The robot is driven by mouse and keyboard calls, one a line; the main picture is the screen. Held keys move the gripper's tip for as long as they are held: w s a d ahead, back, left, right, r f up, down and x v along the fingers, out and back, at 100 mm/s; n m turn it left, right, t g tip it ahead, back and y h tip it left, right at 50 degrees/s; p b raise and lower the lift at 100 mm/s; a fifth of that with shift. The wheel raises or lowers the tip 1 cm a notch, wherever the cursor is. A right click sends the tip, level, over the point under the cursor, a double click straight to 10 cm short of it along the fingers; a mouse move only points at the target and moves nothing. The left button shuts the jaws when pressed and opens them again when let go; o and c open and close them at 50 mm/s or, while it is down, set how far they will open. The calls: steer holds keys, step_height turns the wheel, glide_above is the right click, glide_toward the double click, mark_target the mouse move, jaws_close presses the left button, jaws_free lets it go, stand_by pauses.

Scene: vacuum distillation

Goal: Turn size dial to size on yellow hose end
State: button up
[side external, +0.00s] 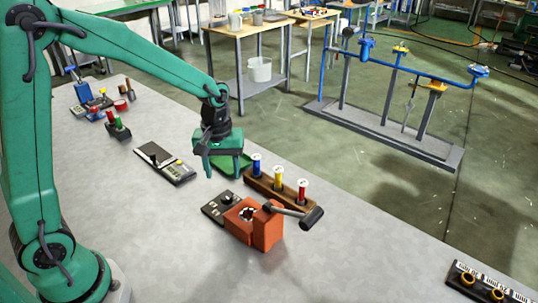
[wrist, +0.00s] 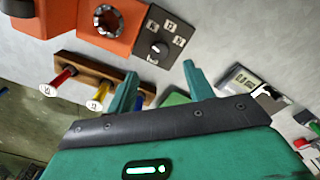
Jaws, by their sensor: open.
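The size dial (side external: 227,198) is a dark knob on a small black panel beside the orange machine. In the wrist view the dial (wrist: 158,48) shows white label squares around it, too small to read. The yellow hose end (side external: 279,177) stands upright in a wooden block (side external: 260,185), between a blue and a red one. In the wrist view the yellow end (wrist: 99,99) has a white top with an unreadable mark. My gripper (side external: 222,174) is open and empty, above the table, behind the dial panel. Its two fingers (wrist: 160,80) show apart in the wrist view.
The orange machine (side external: 240,224) with a black lever (side external: 300,213) adjoins the dial panel. A green tray (side external: 232,164) lies beneath my gripper. A caliper-like device (side external: 165,162) lies to the left.

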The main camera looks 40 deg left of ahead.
mark_target(226, 196)
steer(key=shift+w+f, duration=0.1)
steer(key=shift+f, duration=0.15)
steer(key=shift+f, duration=3.85)
steer(key=c, duration=1)
